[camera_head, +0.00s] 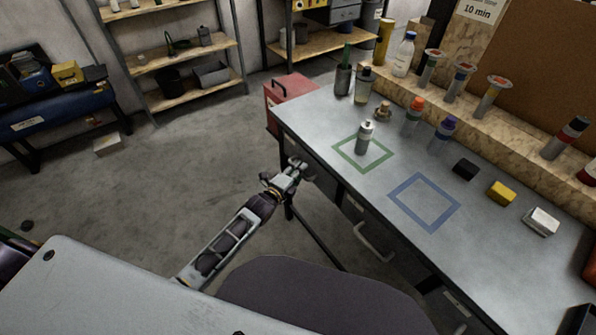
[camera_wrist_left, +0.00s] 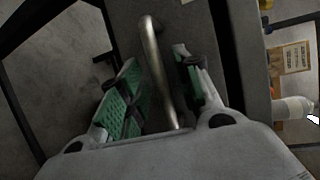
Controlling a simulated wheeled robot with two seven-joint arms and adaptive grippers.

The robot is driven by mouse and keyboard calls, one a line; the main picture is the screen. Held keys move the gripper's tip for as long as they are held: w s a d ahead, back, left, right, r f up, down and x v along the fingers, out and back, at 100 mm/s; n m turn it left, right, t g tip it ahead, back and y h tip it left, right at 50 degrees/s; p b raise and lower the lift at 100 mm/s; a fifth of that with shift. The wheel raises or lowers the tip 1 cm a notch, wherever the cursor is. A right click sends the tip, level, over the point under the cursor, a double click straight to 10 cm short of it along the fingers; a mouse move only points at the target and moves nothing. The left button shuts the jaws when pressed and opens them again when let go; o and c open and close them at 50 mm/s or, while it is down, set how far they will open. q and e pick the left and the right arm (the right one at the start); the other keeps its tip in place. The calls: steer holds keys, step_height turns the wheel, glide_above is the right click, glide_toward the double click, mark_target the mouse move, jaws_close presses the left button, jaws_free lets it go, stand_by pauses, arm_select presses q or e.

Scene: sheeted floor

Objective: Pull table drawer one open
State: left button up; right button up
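The grey table (camera_head: 300,108) has a row of drawers under its top along the front. My left gripper (camera_head: 297,168) is at the drawer front (camera_head: 325,180) nearest the table's far left end. In the left wrist view a metal bar handle (camera_wrist_left: 156,62) runs between the two green-padded fingers of my left gripper (camera_wrist_left: 158,82). The fingers are apart around the handle, with a gap visible on the left side. The head view hides this handle behind the gripper. The drawer looks flush with the table front. My right gripper is not in view.
Another drawer handle (camera_head: 374,243) sticks out nearer on the table front. A dark rounded seat (camera_head: 320,295) is close below. Bottles, such as a grey one (camera_head: 365,137), and small blocks stand on the table. A red cabinet (camera_head: 288,90) is past its far end.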

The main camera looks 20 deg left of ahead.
arm_select(q)
steer(key=shift+w+d, duration=0.1)
steer(key=shift+w, duration=0.2)
steer(key=shift+c, duration=0.3)
jaws_close()
